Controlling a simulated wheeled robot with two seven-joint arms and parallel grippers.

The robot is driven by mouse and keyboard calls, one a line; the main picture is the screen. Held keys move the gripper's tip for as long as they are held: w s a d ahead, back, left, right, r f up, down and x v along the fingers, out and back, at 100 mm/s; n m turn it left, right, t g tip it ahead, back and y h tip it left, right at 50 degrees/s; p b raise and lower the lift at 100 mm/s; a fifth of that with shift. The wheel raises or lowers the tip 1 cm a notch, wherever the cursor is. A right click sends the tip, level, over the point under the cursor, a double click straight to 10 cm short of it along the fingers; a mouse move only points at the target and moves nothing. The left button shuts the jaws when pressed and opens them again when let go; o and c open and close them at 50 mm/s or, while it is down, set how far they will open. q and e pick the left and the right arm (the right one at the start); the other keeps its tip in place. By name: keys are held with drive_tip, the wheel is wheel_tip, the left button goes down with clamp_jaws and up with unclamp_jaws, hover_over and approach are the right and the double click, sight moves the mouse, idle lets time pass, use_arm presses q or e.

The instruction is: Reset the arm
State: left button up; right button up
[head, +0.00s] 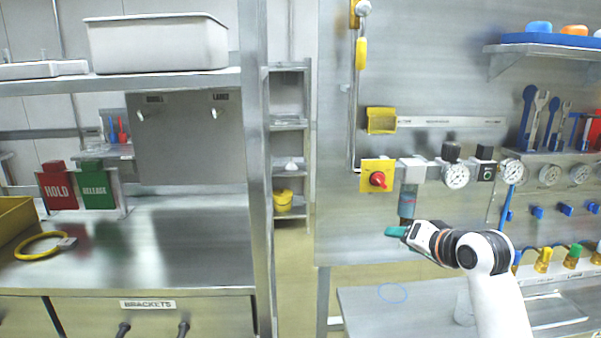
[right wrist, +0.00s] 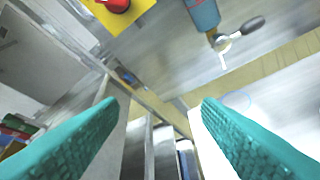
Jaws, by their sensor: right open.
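My right arm (head: 490,270) comes in from the lower right in the head view. My right gripper (head: 396,231) has teal finger pads and points left, just below a blue-grey cylinder (head: 407,203) under the pipe fittings. In the right wrist view the two teal fingers of the right gripper (right wrist: 160,125) are wide apart with nothing between them. The cylinder (right wrist: 203,14) with a small valve lever (right wrist: 250,26) shows beyond the fingers at the top. My left gripper is in neither view.
A yellow plate with a red knob (head: 378,179) sits on the metal panel above the gripper. Gauges (head: 456,176) line the pipe to the right. A steel bench (head: 180,250) with HOLD (head: 57,189) and RELEASE (head: 93,188) blocks stands at left. A lower shelf (head: 360,305) lies below.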

drive_tip(key=s+a+f+n+g+h, duration=0.1)
drive_tip(key=s+a+f+n+g, duration=0.1)
drive_tip(key=s+f, duration=0.75)
drive_tip(key=s+a+f+n+g+h, duration=0.1)
drive_tip(key=s+a+f+g, duration=0.1)
drive_tip(key=s+f, duration=0.75)
drive_tip(key=s+f+n+g+h, duration=0.15)
drive_tip(key=s+f, duration=0.35)
drive_tip(key=s, duration=0.5)
drive_tip(key=s+f+n+g, duration=0.25)
drive_tip(key=s+f, duration=0.25)
drive_tip(key=s, duration=0.5)
wheel_tip(320, 180, down, 27)
drive_tip(key=g+b, duration=0.1)
drive_tip(key=g, duration=0.1)
drive_tip(key=s+d+f+g+b, duration=0.1)
drive_tip(key=s+d+f, duration=0.1)
drive_tip(key=s+f, duration=1.5)
drive_tip(key=shift+s+d+f, duration=0.3)
drive_tip(key=shift+d, duration=0.05)
